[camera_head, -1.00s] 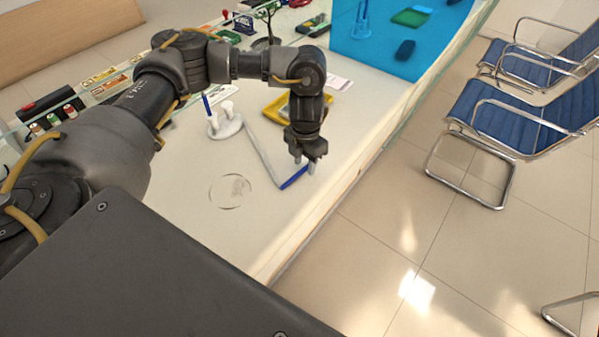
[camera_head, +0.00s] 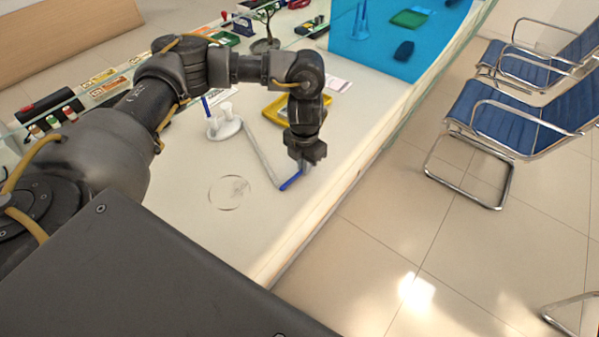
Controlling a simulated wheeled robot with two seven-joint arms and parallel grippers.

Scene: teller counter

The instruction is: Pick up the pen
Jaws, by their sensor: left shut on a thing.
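A blue pen (camera_head: 290,182) lies at the counter's front part, at the end of a pale cord or strip (camera_head: 261,155) that runs back to a white round stand (camera_head: 224,130). My left gripper (camera_head: 304,168) points down at the pen's right end and is shut on it. The fingertips hide that end of the pen. The pen looks to be at or very near the counter top; I cannot tell if it is clear of it. A second blue pen-like piece (camera_head: 206,106) stands upright at the white stand. My right gripper is not in view.
A yellow tray (camera_head: 272,112) lies behind my left gripper. A clear round disc or ring (camera_head: 229,193) lies on the counter (camera_head: 215,225). A blue panel (camera_head: 385,40) stands at the back right. The counter's front left is mostly free. Blue chairs (camera_head: 515,115) stand beyond the edge.

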